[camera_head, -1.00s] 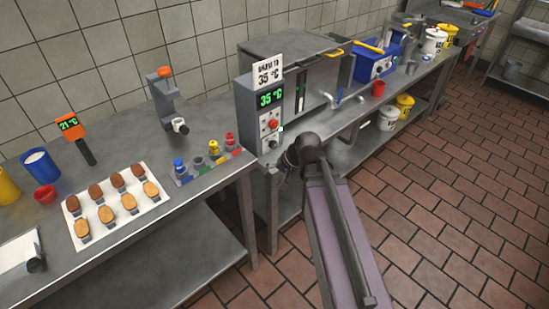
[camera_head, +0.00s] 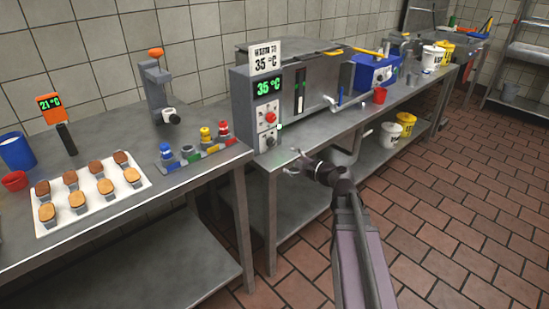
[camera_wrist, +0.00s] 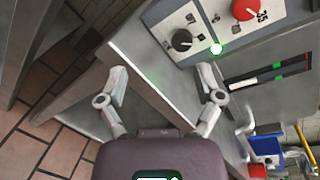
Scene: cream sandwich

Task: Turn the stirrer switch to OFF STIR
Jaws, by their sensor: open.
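The grey control box (camera_head: 257,108) stands at the left end of the steel machine, with a green 35 °C display. A red knob (camera_head: 270,118) sits on its front, with a black knob (camera_head: 270,141) below it. The wrist view shows the black knob (camera_wrist: 182,40) and the red knob (camera_wrist: 245,8) near the top; the switch lettering is too small to read. My gripper (camera_wrist: 162,70) is open and empty, its fingers apart and short of the panel. In the head view my gripper (camera_head: 292,162) is just below and right of the black knob, above the table's front edge.
A steel tap (camera_head: 333,101) and a red cup (camera_head: 380,95) stand right of the box. A small coloured rack (camera_head: 196,151) and a tray of biscuits (camera_head: 135,200) lie on the left table.

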